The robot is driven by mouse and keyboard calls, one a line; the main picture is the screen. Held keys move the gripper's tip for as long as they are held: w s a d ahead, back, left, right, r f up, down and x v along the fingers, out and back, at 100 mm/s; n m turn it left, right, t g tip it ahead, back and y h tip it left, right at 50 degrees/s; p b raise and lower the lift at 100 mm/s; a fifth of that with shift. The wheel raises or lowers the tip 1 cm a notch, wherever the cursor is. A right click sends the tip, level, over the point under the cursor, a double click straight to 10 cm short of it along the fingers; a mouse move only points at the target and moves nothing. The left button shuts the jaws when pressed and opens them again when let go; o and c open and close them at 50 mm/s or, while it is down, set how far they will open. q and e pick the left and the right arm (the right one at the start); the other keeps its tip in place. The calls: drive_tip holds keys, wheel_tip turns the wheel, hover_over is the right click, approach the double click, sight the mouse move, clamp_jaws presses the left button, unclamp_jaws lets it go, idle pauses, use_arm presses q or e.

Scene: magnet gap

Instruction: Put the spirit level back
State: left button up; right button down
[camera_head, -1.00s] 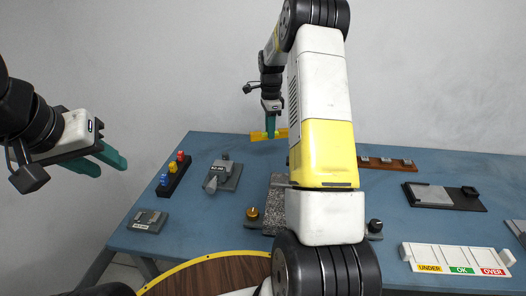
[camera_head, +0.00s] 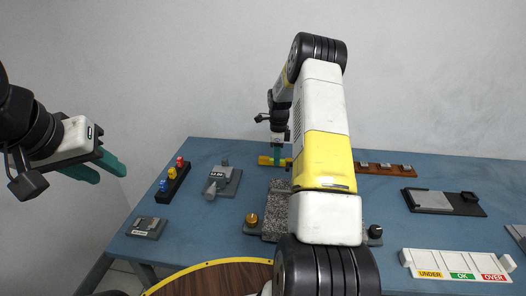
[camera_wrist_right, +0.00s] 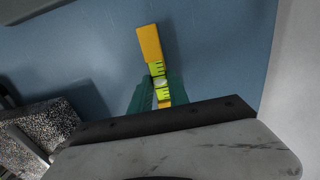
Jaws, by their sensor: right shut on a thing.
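The yellow spirit level (camera_head: 265,161) is in my right gripper (camera_head: 278,160), low over the back of the blue table. In the right wrist view, the spirit level (camera_wrist_right: 149,43) sticks out past the teal fingers of my right gripper (camera_wrist_right: 158,90), with its green vial between them. Whether it touches the table, I cannot tell. My right arm hides part of the area beside it. My left gripper (camera_head: 109,177) is open and empty, off the table's left side.
A speckled granite block (camera_head: 275,205) with knobs stands in the middle, partly behind my arm. A gauge (camera_head: 222,180), a rack of coloured pieces (camera_head: 172,183) and a grey block (camera_head: 147,228) stand left. A brown rack (camera_head: 385,169), dark tray (camera_head: 468,208) and UNDER/OK/OVER bin (camera_head: 455,262) stand right.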

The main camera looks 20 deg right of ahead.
drive_tip(key=shift+f, duration=0.45)
drive_tip(key=shift+f, duration=0.15)
drive_tip(key=c, duration=1.3)
unclamp_jaws()
drive_tip(key=shift+o, duration=0.2)
